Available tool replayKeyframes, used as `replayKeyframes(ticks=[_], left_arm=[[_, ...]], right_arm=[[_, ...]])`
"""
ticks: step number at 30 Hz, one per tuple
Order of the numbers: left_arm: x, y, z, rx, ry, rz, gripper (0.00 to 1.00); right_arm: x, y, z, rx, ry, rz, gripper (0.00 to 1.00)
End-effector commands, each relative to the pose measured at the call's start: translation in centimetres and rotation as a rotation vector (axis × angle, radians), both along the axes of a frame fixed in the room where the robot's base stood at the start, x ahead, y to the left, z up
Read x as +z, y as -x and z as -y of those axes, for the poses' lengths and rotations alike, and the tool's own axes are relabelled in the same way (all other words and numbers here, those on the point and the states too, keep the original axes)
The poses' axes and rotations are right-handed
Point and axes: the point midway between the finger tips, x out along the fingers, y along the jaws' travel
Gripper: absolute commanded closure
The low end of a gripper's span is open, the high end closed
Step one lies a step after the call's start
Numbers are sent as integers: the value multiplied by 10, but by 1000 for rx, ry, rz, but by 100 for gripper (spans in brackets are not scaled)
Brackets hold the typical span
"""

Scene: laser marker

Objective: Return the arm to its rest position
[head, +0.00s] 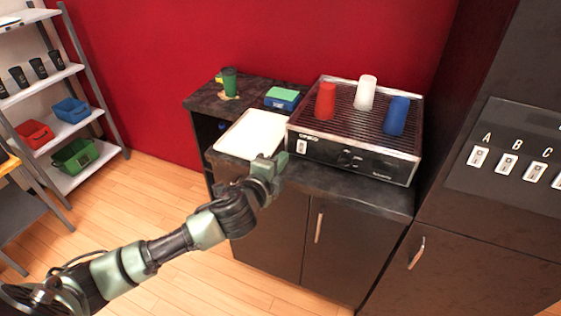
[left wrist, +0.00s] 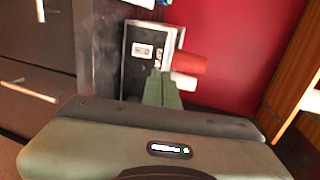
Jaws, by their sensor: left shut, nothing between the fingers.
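My left arm reaches in from the lower left in the head view. Its gripper (head: 270,167) is in front of the dark counter, by the near corner of the white tray and left of the laser marker machine (head: 352,158). In the left wrist view the green fingers of the gripper (left wrist: 162,88) are together with nothing between them, pointing toward the machine (left wrist: 140,52). A red cylinder (head: 326,101), a white cylinder (head: 365,92) and a blue cylinder (head: 397,116) stand on the machine's grated top. My right gripper is not in view.
A white tray (head: 253,134) lies on the counter left of the machine. Behind it are a blue box with a green top (head: 282,98) and a green cup (head: 230,82). A shelf with bins (head: 75,155) stands far left. Open wooden floor (head: 150,190) lies between.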

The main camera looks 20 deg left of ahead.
Motion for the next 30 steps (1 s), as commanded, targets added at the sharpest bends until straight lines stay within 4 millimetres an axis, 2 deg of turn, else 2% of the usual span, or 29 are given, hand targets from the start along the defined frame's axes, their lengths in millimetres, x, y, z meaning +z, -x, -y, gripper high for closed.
replayKeyframes(ticks=[5,16,19,20,23,26,27,29,30], left_arm=[[2,3,-1,1,-1,0,100],[1,3,-1,1,0,-1,100],[-11,1,-3,11,15,-22,100],[-20,1,-6,18,26,-37,100],[-67,-1,-17,61,89,-115,100],[-137,5,-34,130,182,-228,100],[-167,11,-40,162,224,-277,100],[-211,24,-49,210,285,-344,100],[-240,35,-54,243,325,-389,100]], right_arm=[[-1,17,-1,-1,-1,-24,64],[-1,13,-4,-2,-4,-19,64],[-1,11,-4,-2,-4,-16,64],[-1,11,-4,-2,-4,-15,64],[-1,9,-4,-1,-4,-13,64],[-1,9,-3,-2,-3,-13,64],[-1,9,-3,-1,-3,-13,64],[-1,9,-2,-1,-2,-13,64],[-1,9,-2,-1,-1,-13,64]])
